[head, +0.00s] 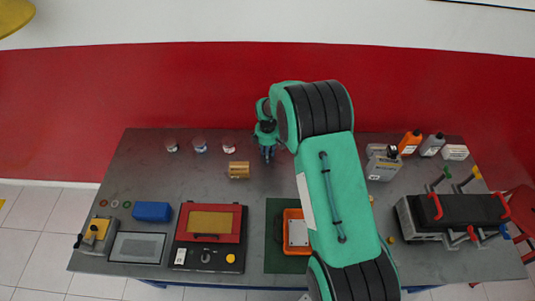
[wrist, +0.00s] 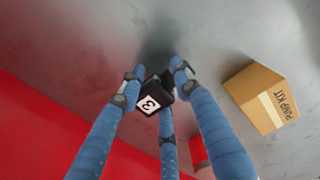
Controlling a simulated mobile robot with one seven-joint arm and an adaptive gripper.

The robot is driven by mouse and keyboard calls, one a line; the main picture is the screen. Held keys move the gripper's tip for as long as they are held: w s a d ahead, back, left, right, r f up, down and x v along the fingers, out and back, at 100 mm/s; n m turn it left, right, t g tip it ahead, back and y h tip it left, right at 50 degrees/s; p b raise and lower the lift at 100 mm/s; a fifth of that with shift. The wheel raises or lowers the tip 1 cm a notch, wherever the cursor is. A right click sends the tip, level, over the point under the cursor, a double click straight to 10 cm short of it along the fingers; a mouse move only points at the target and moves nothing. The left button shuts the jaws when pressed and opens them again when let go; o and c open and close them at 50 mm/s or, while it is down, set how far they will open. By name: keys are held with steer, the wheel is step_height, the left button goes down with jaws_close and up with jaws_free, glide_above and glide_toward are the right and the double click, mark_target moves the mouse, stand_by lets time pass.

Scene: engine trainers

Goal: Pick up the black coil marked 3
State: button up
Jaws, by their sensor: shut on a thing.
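The black coil (wrist: 150,104) with a white label reading 3 shows in the middle of the wrist view. The blue fingers of my gripper (wrist: 153,86) close around it from several sides, their tips against it. A dark shadow lies on the grey table just beyond the coil; I cannot tell whether the coil touches the table. In the head view my gripper (head: 268,153) points down over the back middle of the table, and the coil is hidden there by the fingers.
A cardboard box marked PUMP KIT (wrist: 262,97) stands close beside my gripper; it also shows in the head view (head: 239,170). Several small jars (head: 200,145) stand to the left. Bottles (head: 410,142) and a black engine block (head: 460,210) are at the right.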

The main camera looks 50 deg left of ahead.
steer(key=shift+r, duration=0.2)
steer(key=shift+r, duration=0.5)
steer(key=shift+s+d+r, duration=0.1)
steer(key=shift+d+r, duration=0.05)
steer(key=shift+r, duration=0.45)
steer(key=shift+s+d+r, duration=0.1)
steer(key=shift+r, duration=0.45)
steer(key=s+d, duration=0.2)
steer(key=d, duration=0.2)
steer(key=s+d+r, duration=0.1)
steer(key=s+d, duration=0.2)
steer(key=d, duration=0.1)
steer(key=s+d, duration=0.3)
steer(key=d, duration=0.2)
steer(key=shift+s+r, duration=0.1)
steer(key=shift+r, duration=0.05)
steer(key=shift+s, duration=0.1)
